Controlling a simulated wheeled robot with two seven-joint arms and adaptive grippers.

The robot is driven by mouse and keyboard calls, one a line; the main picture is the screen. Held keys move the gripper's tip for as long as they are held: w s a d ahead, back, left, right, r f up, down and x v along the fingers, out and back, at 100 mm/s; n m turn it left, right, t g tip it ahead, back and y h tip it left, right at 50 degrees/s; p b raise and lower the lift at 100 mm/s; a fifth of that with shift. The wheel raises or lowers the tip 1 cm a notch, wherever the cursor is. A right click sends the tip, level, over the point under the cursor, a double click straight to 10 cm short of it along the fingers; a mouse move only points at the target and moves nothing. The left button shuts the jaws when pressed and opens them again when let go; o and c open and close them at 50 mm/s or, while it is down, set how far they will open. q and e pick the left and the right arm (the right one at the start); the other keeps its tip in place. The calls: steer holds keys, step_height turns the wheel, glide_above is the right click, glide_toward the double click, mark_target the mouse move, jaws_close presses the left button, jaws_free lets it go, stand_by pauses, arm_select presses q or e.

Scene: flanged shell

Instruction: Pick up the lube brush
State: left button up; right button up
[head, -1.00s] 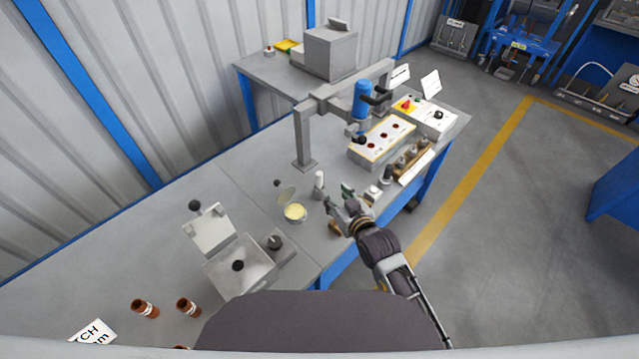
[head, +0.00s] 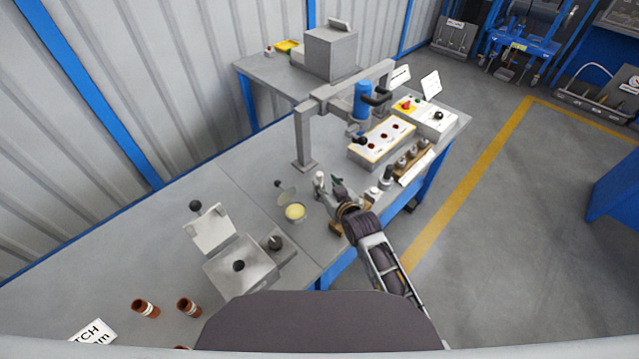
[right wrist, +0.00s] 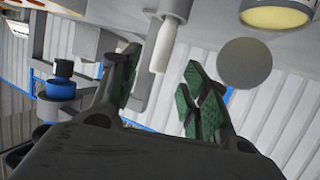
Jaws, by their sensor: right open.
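The lube brush appears to be the pale upright piece (head: 319,178) on the bench, beside the tin of yellow grease (head: 295,212). In the right wrist view, which looks upside down, the brush (right wrist: 163,45) has a white stem rising from a wider grey base. My right gripper (head: 328,184) is open beside it in the head view. In the right wrist view, the green-padded fingers (right wrist: 160,64) stand on either side of the stem's line, with gaps visible. I cannot tell how deep the stem is between them. My left gripper is not in view.
The tin (right wrist: 278,14) and its round raised lid (right wrist: 245,63) are close to the fingers. A grey post frame with a blue tool (head: 362,100) stands behind. A steel box with an open lid (head: 240,265) is at the left.

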mark_target(321, 178)
steer(key=shift+w+a+f, duration=0.25)
steer(key=shift+w, duration=0.3)
steer(key=shift+r+x, duration=0.1)
steer(key=shift+x, duration=0.6)
steer(key=shift+r+x, duration=0.15)
steer(key=shift+x, duration=1.8)
steer(key=shift+c, duration=0.5)
jaws_close()
